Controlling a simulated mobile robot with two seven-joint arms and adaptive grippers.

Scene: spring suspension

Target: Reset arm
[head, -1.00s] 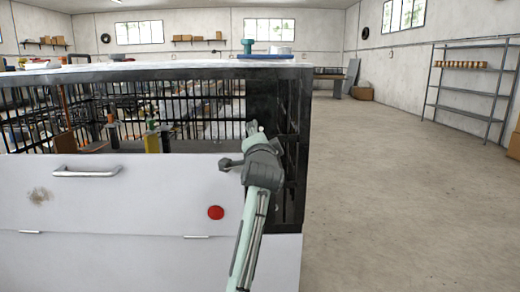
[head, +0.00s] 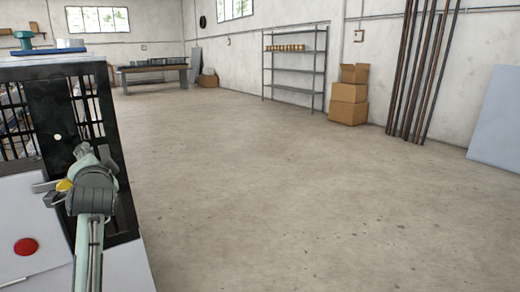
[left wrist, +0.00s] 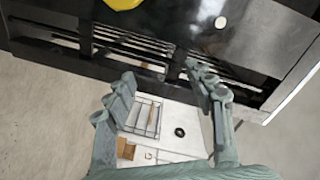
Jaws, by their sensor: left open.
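My left arm comes in at the lower left of the head view. Its gripper (head: 48,192) is beside the black corner post of a caged workbench (head: 75,125). In the left wrist view the two grey fingers (left wrist: 165,80) are spread apart with nothing held between them. Beyond the fingers are the black frame (left wrist: 90,45) and a pale surface with a small dark ring (left wrist: 180,132). A yellow thing shows near the gripper in the head view (head: 64,185) and at the top of the wrist view (left wrist: 122,3). My right gripper is not in view.
The workbench's white front has a red round button (head: 26,246). Bare concrete floor (head: 270,190) is open to the right. Shelves (head: 295,70), cardboard boxes (head: 349,100), leaning pipes (head: 418,75) and a pale panel (head: 500,125) stand along the far wall.

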